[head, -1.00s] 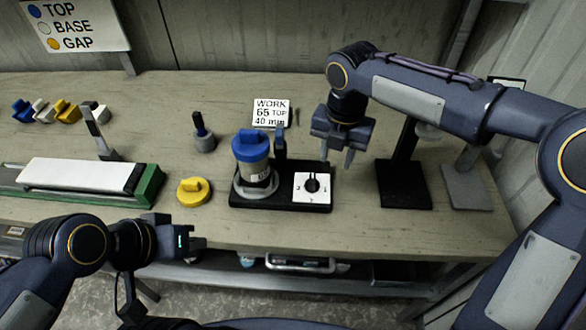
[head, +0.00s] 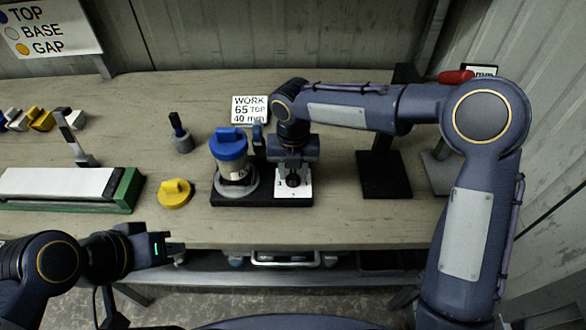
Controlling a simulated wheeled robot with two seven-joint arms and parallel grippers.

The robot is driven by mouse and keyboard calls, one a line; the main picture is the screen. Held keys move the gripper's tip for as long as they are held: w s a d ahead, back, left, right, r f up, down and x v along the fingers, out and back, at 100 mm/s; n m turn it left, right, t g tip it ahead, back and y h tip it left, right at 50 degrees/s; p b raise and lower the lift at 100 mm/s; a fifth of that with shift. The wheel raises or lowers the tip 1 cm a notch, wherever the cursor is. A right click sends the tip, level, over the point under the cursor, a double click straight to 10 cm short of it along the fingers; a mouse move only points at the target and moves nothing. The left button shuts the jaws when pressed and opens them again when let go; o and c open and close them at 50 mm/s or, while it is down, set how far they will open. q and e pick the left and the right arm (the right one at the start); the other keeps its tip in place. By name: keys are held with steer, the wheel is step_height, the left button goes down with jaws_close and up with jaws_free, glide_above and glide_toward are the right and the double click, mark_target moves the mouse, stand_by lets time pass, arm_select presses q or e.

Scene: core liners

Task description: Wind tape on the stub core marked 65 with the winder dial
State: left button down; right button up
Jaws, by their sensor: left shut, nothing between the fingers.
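The winder (head: 262,200) is a black base on the bench. A grey core (head: 236,172) with a blue cap (head: 229,143) stands upright on its left side; the core's label is too small to read. The winder dial, a black knob (head: 293,181) on a white plate (head: 296,193), is at the right. My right gripper (head: 293,176) points down over the dial, its fingers apart on either side of the knob; whether they touch it I cannot tell. My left gripper (head: 178,249) is shut and empty at the bench's front edge, left of the winder.
A sign (head: 250,110) reading "WORK 65 TOP 40 mm" stands behind the winder. A yellow piece (head: 175,194) and a dark-handled tool (head: 181,134) are left of it. A green-edged white board (head: 60,187) lies further left. A black stand (head: 384,176) is at right.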

jaws_close()
